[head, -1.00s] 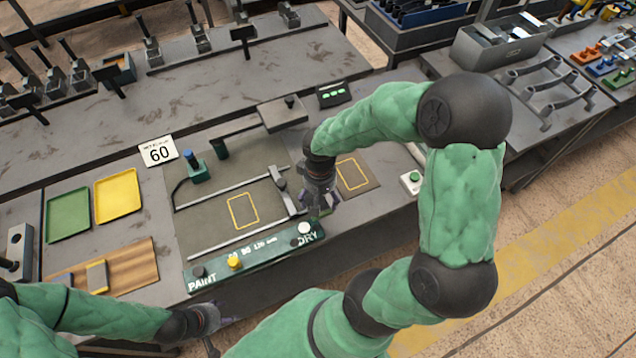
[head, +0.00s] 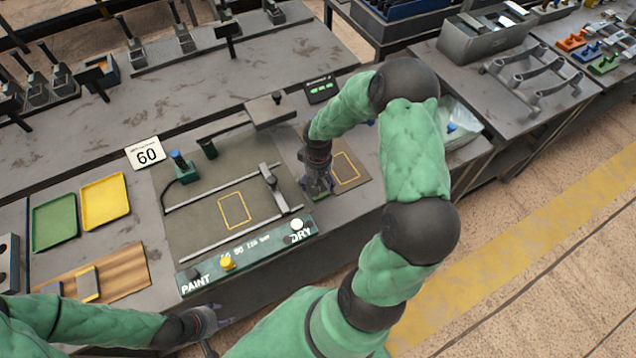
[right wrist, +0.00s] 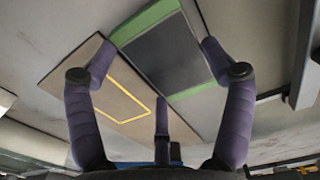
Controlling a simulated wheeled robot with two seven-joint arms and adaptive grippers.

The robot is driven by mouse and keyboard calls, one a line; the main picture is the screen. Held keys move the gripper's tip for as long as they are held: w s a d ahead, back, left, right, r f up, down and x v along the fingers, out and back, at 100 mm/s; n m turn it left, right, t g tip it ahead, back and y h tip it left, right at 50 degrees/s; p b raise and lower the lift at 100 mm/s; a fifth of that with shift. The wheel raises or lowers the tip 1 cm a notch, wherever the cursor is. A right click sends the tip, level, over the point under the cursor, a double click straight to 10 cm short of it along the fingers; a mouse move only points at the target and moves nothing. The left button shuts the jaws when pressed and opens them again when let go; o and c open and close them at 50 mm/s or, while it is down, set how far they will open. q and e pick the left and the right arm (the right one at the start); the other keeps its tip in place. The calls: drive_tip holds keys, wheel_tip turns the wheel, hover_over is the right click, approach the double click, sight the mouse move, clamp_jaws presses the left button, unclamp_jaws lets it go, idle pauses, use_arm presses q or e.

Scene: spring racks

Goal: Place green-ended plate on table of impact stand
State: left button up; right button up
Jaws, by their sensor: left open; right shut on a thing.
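The green-ended plate (right wrist: 165,60) has a dark grey middle and a green band at each end. In the right wrist view it lies between the fingers of my right gripper (right wrist: 160,65), which is shut on it. A tan panel with a yellow outline (right wrist: 118,92) shows right beside the plate; the gap in height is unclear. In the head view my right gripper (head: 318,184) is at the left edge of that brown panel (head: 350,172), and the plate is mostly hidden there. My left gripper (head: 208,322) is open and empty at the bench's front edge.
A draw-down station with PAINT and DRY buttons (head: 245,258) lies left of my right gripper. Green (head: 55,222) and yellow (head: 105,201) trays and a wooden board with small plates (head: 122,272) are farther left. A sign reading 60 (head: 146,154) stands behind.

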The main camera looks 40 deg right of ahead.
drive_tip(key=shift+w+f, duration=0.1)
drive_tip(key=shift+f, duration=0.65)
drive_tip(key=shift+f, duration=0.15)
drive_tip(key=o, duration=1.6)
